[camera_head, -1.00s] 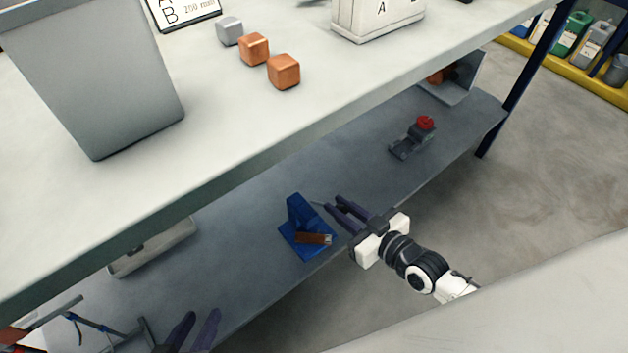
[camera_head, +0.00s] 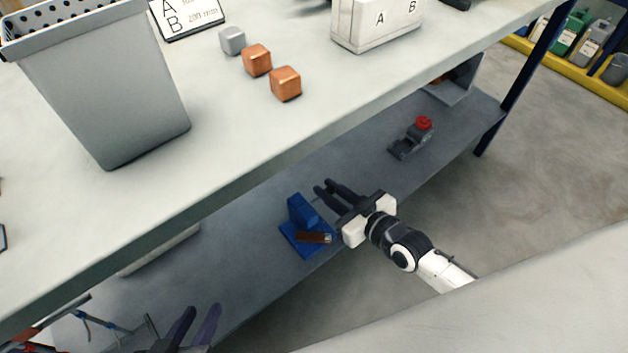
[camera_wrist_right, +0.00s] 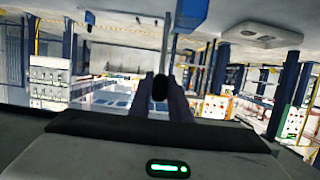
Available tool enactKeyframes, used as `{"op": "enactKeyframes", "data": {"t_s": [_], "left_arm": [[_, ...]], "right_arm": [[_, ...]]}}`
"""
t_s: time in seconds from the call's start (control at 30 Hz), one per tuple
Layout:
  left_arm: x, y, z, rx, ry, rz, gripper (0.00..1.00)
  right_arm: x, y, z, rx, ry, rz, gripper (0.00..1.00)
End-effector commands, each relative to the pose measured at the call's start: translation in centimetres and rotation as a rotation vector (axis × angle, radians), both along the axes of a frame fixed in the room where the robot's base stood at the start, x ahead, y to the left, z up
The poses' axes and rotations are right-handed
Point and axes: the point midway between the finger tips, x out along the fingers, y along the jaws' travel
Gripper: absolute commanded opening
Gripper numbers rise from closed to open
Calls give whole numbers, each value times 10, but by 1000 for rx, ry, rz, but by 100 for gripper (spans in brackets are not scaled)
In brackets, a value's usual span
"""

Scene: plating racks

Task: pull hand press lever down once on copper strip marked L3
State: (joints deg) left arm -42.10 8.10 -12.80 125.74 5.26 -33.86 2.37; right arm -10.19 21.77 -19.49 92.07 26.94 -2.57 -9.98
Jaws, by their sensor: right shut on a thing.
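The blue hand press (camera_head: 302,212) stands on the lower grey shelf, with a brown copper-coloured strip (camera_head: 313,238) lying across its base. Any mark on the strip is too small to read. My right gripper (camera_head: 326,187) is just right of the press, its fingers level with the press's top. In the right wrist view its fingers are shut on the dark round lever knob (camera_wrist_right: 160,88), with a grey rod rising behind toward a blue block (camera_wrist_right: 191,14). In the head view the lever is mostly hidden. My left gripper (camera_head: 202,312) is open and empty at the bottom left, fingers apart.
The upper bench top (camera_head: 215,125) overhangs the shelf and carries a grey bin (camera_head: 110,95), several small cubes (camera_head: 257,60) and a white box (camera_head: 372,22). A dark device with a red knob (camera_head: 423,123) stands farther right on the shelf. Shelf between them is clear.

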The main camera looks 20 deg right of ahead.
Motion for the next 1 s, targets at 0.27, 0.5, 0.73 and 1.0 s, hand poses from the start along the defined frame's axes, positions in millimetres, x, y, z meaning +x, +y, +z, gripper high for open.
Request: {"op": "enactKeyframes", "data": {"t_s": [0.27,0.5,0.73,1.0], "left_arm": [[0,0,3,0,0,0,31],[0,-1,4,0,0,-1,31],[0,0,7,-1,0,-1,31],[0,0,9,0,0,0,31]], "right_arm": [[8,2,7,2,-8,-2,4],[11,3,9,3,-11,-2,4],[25,8,15,4,-10,-2,5],[39,13,18,3,-10,-2,5]]}}
